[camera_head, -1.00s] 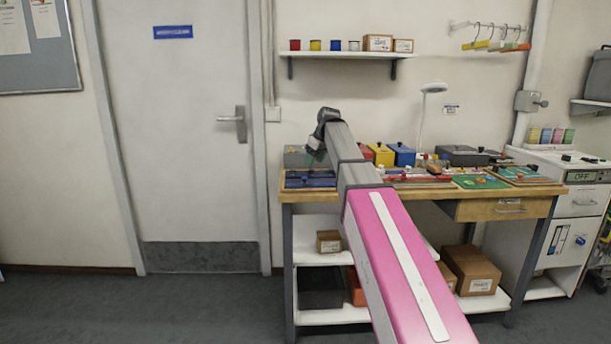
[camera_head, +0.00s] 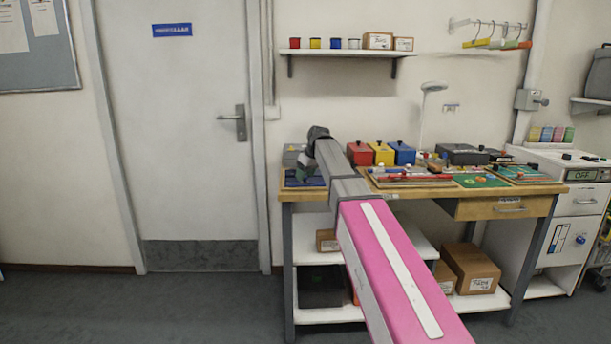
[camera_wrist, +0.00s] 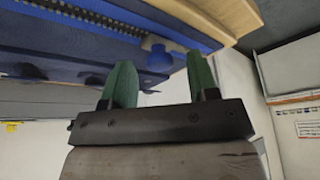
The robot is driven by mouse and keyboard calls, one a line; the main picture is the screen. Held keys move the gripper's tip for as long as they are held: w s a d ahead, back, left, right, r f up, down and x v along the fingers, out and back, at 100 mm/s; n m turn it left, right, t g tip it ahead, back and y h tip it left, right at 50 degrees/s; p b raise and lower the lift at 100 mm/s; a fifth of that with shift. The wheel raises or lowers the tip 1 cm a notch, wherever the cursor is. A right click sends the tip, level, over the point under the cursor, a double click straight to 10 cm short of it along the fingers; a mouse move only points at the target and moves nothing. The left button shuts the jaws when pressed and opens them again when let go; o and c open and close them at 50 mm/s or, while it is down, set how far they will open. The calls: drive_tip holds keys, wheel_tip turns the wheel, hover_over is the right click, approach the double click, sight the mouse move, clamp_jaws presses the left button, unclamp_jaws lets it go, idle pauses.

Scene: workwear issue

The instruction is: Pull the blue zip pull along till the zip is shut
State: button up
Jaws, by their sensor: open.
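The blue zip pull (camera_wrist: 158,60) is a rounded blue knob in the wrist view, by a pale tab at the edge of the blue cloth panel (camera_wrist: 60,40). Toothed strips (camera_wrist: 85,14) run along the panel to the left of the pull. My gripper (camera_wrist: 160,66) is open. Its two green fingers stand to the left and right of the pull; I cannot tell whether either touches it. In the head view, my gripper (camera_head: 305,172) is over the blue panel (camera_head: 290,182) at the table's left end and hides much of it, including the pull.
The wooden table (camera_head: 420,192) carries red (camera_head: 361,154), yellow (camera_head: 383,154) and blue (camera_head: 405,154) boxes to the right of my arm. A lamp (camera_head: 422,120) and several boards stand further right. A wooden edge (camera_wrist: 205,20) lies just beyond the pull.

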drive_tip(key=shift+f, duration=0.1)
clamp_jaws()
drive_tip(key=d, duration=1.6)
unclamp_jaws()
drive_tip(key=v, duration=1)
drive_tip(key=shift+r, duration=0.4)
drive_tip(key=shift+s+d, duration=0.1)
drive_tip(key=shift+d, duration=0.05)
